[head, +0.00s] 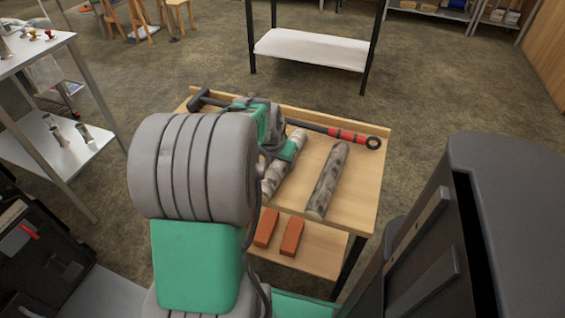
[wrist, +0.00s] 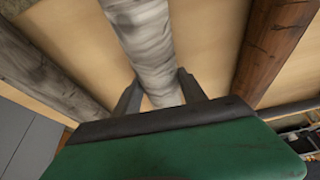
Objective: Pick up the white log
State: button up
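The white log (wrist: 150,45) with grey streaks lies on the wooden table in the wrist view, running up the picture from between my fingers. In the head view the white log (head: 270,184) is partly hidden by my arm. My gripper (wrist: 159,80) is open, with one finger on each side of the log. It looks low over the log, and small gaps seem to show beside the fingers. I cannot tell whether either finger touches it. In the head view my gripper (head: 290,149) is over the log's far part.
A grey-brown log (head: 328,180) lies to the right on the wooden table (head: 362,195). A brown log (wrist: 275,45) lies right in the wrist view. A long red-and-black tool (head: 345,135) lies along the back edge. Two orange bricks (head: 291,236) (head: 265,228) sit on the lower shelf.

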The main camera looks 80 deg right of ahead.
grip_shut()
dwell(0.3)
jog(key=shift+r, duration=0.1)
